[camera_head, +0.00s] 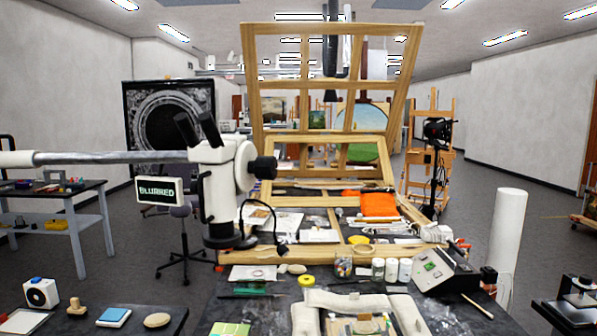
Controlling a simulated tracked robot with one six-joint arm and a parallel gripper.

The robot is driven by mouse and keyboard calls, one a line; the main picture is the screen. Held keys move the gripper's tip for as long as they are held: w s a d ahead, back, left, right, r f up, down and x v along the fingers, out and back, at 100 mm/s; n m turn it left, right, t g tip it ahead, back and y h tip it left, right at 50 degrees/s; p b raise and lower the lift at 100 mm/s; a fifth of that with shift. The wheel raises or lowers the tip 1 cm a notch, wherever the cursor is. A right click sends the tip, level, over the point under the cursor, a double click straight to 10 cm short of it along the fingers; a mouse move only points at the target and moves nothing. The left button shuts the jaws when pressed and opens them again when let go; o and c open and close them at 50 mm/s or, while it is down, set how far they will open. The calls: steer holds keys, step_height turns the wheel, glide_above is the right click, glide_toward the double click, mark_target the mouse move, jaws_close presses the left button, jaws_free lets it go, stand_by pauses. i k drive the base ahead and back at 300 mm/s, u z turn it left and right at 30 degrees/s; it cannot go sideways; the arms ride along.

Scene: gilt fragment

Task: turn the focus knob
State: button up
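A white stereo microscope (222,190) with two black eyepieces hangs from a horizontal grey boom, left of centre. A black focus knob (264,168) sticks out from the right side of its head. A small display (160,191) to the left of the head reads "BLURRED" in pale letters on dark. The underside of the microscope ends in a dark ring. I do not see my gripper in this view, and nothing touches the knob. A small light-coloured piece (362,325) lies between white padded rolls (360,301) at the bottom edge, partly cut off.
A dark worktable (262,312) in front holds several jars (391,269), a grey control box (446,270) and small tools. A large wooden frame (325,133) stands behind. A white roll (507,236) stands at the right. A side table (145,319) is at lower left.

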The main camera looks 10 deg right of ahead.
mark_target(264, 167)
steer(key=z, duration=0.4)
steer(key=k, duration=0.55)
steer(key=z, duration=0.85)
steer(key=k, duration=0.65)
steer(key=z, duration=0.3)
steer(key=i, duration=0.75)
steer(key=u, duration=0.45)
steer(key=i, duration=0.75)
steer(key=u, duration=0.8)
steer(key=i, duration=0.55)
steer(key=u, duration=0.8)
steer(key=i, duration=0.6)
steer(key=u, duration=0.4)
